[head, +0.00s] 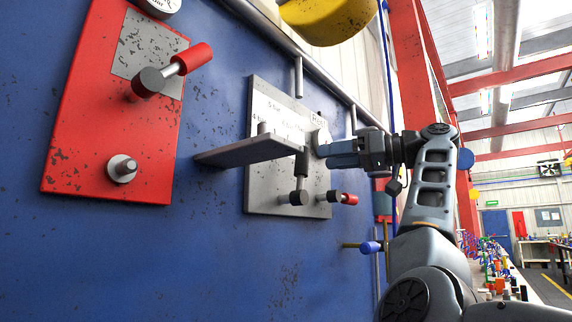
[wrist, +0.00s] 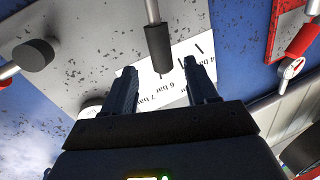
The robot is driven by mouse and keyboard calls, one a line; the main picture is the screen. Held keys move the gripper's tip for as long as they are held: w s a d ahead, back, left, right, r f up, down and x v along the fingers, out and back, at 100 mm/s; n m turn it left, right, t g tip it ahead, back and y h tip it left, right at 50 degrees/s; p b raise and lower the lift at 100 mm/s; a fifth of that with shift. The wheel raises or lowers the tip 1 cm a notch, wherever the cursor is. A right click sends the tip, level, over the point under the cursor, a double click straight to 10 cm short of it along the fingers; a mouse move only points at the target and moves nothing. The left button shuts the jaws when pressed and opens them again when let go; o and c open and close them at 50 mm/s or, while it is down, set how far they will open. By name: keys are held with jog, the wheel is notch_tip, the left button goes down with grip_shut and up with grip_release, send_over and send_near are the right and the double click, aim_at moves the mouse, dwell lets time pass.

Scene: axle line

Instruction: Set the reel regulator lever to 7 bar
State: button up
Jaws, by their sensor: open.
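The regulator lever has a dark grip (head: 302,162) on a metal rod and stands about upright on the grey panel (head: 263,196). In the wrist view its grip (wrist: 160,48) points toward the upside-down scale (wrist: 178,70), near the 6 bar label. The exact mark is unclear because the grip stands out from the panel. The 7 bar label (wrist: 143,100) lies beside my left finger. My gripper (head: 322,153) is open, just beside the grip in the head view. In the wrist view my gripper (wrist: 163,75) has its fingers spread, with the grip's end at the gap between them, apart from both.
A grey shelf plate (head: 240,152) juts out left of the lever. A short red-ended lever (head: 348,199) sits low on the panel's right. A red panel (head: 85,150) with a red-gripped lever (head: 185,62) is at left. A yellow drum (head: 328,20) hangs above.

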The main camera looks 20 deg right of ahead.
aim_at(302, 177)
jog(key=p+x, duration=0.2)
jog(key=x, duration=0.5)
jog(key=shift+w+a, duration=0.15)
jog(key=shift+a, duration=0.15)
grip_shut()
dwell(0.4)
